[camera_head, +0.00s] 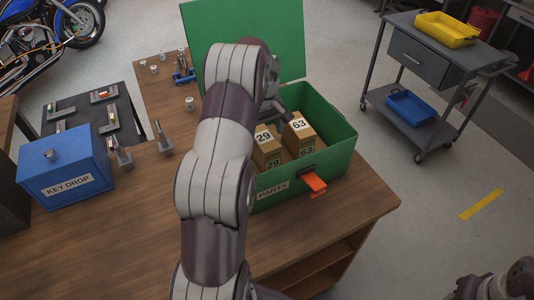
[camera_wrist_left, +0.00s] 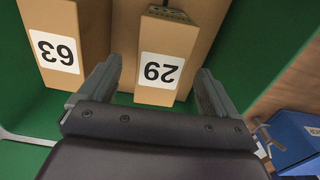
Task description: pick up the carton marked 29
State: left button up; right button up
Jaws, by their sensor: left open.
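The carton marked 29 (camera_head: 266,150) stands upright in the open green parts box (camera_head: 333,165), left of the carton marked 63 (camera_head: 299,136). In the left wrist view the carton marked 29 (camera_wrist_left: 164,58) shows upside down between the two fingers of my left gripper (camera_wrist_left: 157,88). The fingers are open, one on each side of it, with gaps visible. The carton marked 63 (camera_wrist_left: 62,45) is beside it, past one finger. In the head view my left arm hides most of the left gripper (camera_head: 272,108). Part of my right arm shows at the lower right; its fingers cannot be made out.
The green lid (camera_head: 285,40) stands open behind the box. An orange latch (camera_head: 314,183) juts from its front. A blue key drop box (camera_head: 65,170) is at the left of the wooden table (camera_head: 130,235). A grey cart (camera_head: 425,70) stands at the right.

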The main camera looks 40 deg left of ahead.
aim_at(264, 137)
pick_arm(q)
jog(key=f, duration=0.1)
jog(key=f+p, duration=0.2)
jog(key=f, duration=0.1)
jog(key=shift+w+a+f, duration=0.1)
jog(key=shift+a, duration=0.2)
jog(key=shift+f, duration=0.35)
jog(key=c, duration=1.2)
